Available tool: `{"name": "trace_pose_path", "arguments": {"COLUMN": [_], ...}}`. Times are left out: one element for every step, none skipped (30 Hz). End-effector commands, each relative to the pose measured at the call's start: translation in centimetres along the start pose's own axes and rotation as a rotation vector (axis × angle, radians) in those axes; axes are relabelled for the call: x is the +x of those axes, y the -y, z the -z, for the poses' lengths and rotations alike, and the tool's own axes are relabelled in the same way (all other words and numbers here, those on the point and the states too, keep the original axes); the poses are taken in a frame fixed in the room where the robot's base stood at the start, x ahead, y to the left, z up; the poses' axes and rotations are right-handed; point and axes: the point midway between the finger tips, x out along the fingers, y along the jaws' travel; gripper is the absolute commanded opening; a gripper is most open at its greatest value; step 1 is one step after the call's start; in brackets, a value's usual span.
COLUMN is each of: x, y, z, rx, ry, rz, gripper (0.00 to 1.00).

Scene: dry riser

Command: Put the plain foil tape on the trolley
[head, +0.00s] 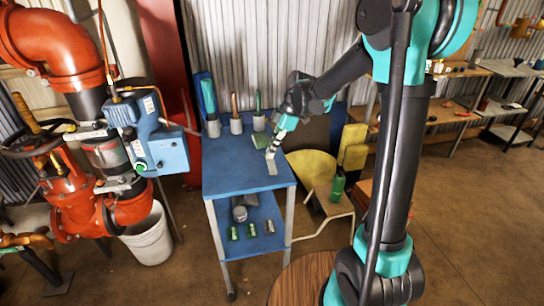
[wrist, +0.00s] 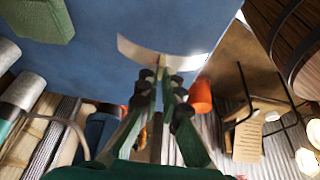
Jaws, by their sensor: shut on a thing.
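My gripper (head: 276,146) is over the blue trolley (head: 232,178), near the right side of its top. In the wrist view my gripper (wrist: 162,76) has its fingers close together on the edge of a pale, shiny curved piece, which looks like the foil tape (wrist: 190,60). The tape (head: 270,164) shows in the head view as a small light grey shape below the fingers. The trolley top (wrist: 120,75) lies behind it in the wrist view. I cannot tell whether the tape touches the top. Its far side is partly hidden.
A green block (head: 261,140) sits on the trolley near my gripper. Several holders with upright tools, one of them grey (head: 236,125), line its back edge. Green cans (head: 233,233) lie on the lower shelf. The front of the trolley top is clear. A white bucket (head: 150,236) stands left.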

Motion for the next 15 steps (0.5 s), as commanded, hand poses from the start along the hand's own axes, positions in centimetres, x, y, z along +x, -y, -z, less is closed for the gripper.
{"name": "trace_pose_path", "arguments": {"x": [0.7, 1.1, 1.6, 2.0, 2.3, 2.6, 2.8, 2.9, 2.9, 2.9, 2.9, 2.9, 2.9, 2.9, 2.9], "y": [0.0, -0.1, 0.0, -0.1, -0.1, 0.0, 0.0, 0.0, 0.0, 0.0, 0.0, 0.0, 0.0, 0.0, 0.0], "z": [-0.3, -0.5, -0.7, -0.8, -0.9, -1.1, -1.1, -1.2, -1.2, -1.2, -1.2, -1.2, -1.2, -1.2, -1.2], "rx": [0.000, 0.000, 0.000, 0.000, 0.000, 0.000, 0.000, 0.000, 0.000, 0.000, 0.000, 0.000, 0.000, 0.000, 0.000], "ry": [0.000, 0.000, 0.000, 0.000, 0.000, 0.000, 0.000, 0.000, 0.000, 0.000, 0.000, 0.000, 0.001, 0.001, 0.001], "rz": [0.000, 0.000, 0.000, 0.000, 0.000, 0.000, 0.000, 0.000, 0.000, 0.000, 0.000, 0.000, 0.000, 0.000, 0.000], "gripper": [0.00, 0.00, 0.00, 0.00, 0.00, 0.00, 0.00, 0.00, 0.00, 0.00, 0.00, 0.00, 0.00, 0.00, 0.10]}}
